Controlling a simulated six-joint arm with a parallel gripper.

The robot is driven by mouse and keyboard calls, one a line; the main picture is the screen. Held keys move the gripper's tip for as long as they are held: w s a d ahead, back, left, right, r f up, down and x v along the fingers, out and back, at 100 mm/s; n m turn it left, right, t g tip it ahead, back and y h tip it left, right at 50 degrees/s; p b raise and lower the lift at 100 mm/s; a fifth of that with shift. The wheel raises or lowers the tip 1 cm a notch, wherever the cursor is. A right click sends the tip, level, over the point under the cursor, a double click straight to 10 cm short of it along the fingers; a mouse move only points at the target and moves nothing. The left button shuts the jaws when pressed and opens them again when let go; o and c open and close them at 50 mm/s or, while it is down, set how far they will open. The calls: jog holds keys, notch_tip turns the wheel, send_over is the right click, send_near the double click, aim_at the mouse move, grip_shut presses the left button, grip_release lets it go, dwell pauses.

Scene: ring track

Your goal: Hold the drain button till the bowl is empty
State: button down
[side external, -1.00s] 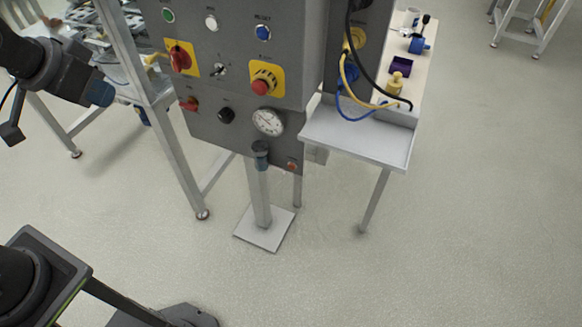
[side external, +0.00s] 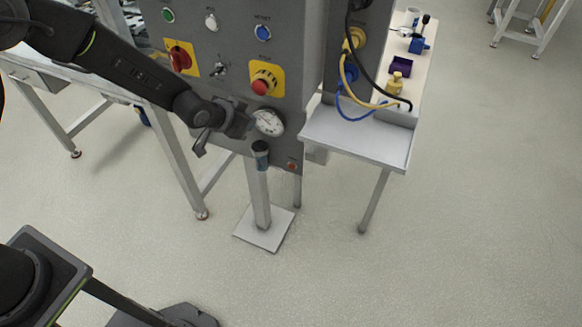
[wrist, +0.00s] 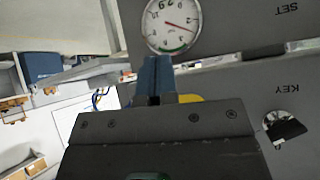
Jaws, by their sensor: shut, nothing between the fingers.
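My gripper (side external: 242,122) is at the front of the grey control panel (side external: 225,95), just left of the round white gauge (side external: 269,122), and overlaps its edge in the side view. Its blue fingers (wrist: 155,75) are shut and empty in the wrist view, pointing toward the gauge (wrist: 172,25). I cannot tell whether they touch the panel. A small red button (side external: 292,166) sits at the panel's lower right, apart from the gripper; its label is unreadable, so I cannot tell which control is the drain button. No bowl can be clearly made out.
A post (side external: 261,190) with a dark top stands before the panel. A red emergency button (side external: 262,84) and red switch (side external: 181,57) are above the gripper. A black key knob (wrist: 285,127) shows in the wrist view. A shelf (side external: 355,140) juts out at right; cables hang above it.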

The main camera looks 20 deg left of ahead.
jog(key=m+h, duration=0.1)
jog(key=h, duration=0.1)
send_near(292, 166)
notch_tip(292, 166, up, 3)
jog(key=s, duration=0.2)
jog(key=s+d+f, duration=0.1)
jog(key=s+f, duration=0.1)
jog(key=f, duration=0.3)
jog(key=s+d+f+m+h, duration=0.1)
jog(key=s+f, duration=0.1)
jog(key=f, duration=0.3)
jog(key=shift+s+d+f, duration=0.15)
jog(key=shift+d+f, duration=0.15)
jog(key=w, duration=0.9)
jog(key=shift+w, duration=0.1)
dwell(0.7)
jog(key=shift+w, duration=0.25)
jog(key=shift+w, duration=0.45)
dwell(3.0)
